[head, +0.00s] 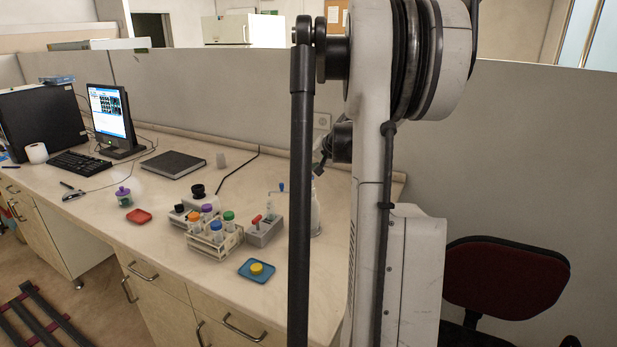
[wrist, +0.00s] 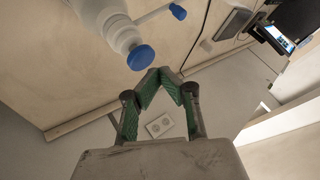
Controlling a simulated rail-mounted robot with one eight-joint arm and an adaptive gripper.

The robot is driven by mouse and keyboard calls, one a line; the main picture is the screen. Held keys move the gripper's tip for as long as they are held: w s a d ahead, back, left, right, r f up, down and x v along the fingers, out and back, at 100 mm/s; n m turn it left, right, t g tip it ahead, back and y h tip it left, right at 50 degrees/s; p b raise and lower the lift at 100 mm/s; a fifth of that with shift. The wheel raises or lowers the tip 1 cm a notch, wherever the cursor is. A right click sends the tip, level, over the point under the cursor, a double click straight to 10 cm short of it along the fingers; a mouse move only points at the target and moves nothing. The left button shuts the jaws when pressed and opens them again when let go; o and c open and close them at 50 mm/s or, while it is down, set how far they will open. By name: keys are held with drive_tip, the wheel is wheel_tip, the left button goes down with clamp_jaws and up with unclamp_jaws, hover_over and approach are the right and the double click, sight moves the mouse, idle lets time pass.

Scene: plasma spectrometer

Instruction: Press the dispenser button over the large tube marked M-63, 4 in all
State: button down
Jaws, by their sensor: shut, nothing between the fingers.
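The dispenser is a white bottle (head: 315,212), partly hidden behind my arm in the head view. Its thin spout ends in a blue tip (head: 281,187) to the left. The wrist view shows its round blue button (wrist: 141,57) and white neck (wrist: 122,36). My gripper (wrist: 160,73) is shut and empty. In that view its fingertips appear just below and right of the button; whether they touch it is not clear. A rack (head: 213,244) holds large tubes with coloured caps, left of the dispenser. Tube labels are too small to read, so M-63 cannot be picked out.
A grey block (head: 264,232) with a red-topped item stands between rack and bottle. A blue tray (head: 258,271) with a yellow piece, a red dish (head: 139,216) and a purple-lidded jar (head: 123,196) are nearby. A partition wall (head: 220,95) runs behind the bench.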

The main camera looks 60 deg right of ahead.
sight(309, 176)
drive_tip(key=shift+f+b, duration=0.45)
drive_tip(key=shift+f+b, duration=0.55)
drive_tip(key=shift+f, duration=0.2)
idle(1.1)
idle(0.4)
drive_tip(key=shift+r+p, duration=0.65)
drive_tip(key=shift+r, duration=0.6)
drive_tip(key=shift+r, duration=0.1)
drive_tip(key=shift+r+p, duration=1.25)
drive_tip(key=shift+r, duration=1.15)
